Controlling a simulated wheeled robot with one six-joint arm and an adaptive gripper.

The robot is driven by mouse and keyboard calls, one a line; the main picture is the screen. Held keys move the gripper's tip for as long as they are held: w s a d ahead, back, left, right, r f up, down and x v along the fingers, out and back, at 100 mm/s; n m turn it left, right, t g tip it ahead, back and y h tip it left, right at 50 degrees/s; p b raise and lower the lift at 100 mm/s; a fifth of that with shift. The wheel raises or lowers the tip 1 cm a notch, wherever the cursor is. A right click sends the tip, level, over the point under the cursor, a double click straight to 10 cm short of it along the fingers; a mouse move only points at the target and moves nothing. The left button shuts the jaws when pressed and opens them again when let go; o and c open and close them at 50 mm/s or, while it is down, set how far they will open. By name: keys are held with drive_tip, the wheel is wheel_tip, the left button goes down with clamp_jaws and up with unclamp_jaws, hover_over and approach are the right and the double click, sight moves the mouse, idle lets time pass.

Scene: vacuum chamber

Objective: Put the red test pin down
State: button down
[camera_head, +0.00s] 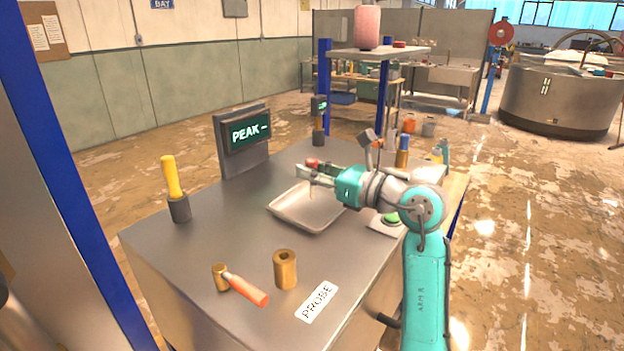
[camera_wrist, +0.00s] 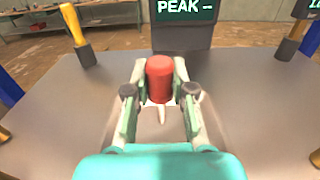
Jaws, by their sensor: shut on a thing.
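The red test pin (camera_wrist: 160,80) is held upright between the fingers of my gripper (camera_wrist: 160,92) in the wrist view, with a pale thin tip pointing down. In the head view the pin's red top (camera_head: 312,162) shows at my gripper (camera_head: 318,174), above the far part of a shallow metal tray (camera_head: 284,219) on the grey table (camera_head: 190,262). A gap between the pin's tip and the surface below cannot be judged clearly. The fingers hide part of the pin's sides.
A yellow-handled tool in a dark holder (camera_head: 179,205) stands at left. A brass cylinder (camera_head: 285,270), an orange-handled tool (camera_head: 247,290) and a PROBE label (camera_head: 317,302) are at the front. A PEAK screen (camera_head: 246,133) stands behind. A green button box (camera_head: 388,221) is right of the tray.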

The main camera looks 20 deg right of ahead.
drive_tip(key=shift+f, duration=0.95)
drive_tip(key=shift+f, duration=0.15)
drive_tip(key=c, duration=1)
unclamp_jaws()
drive_tip(key=shift+r, duration=0.2)
drive_tip(key=v, duration=1.2)
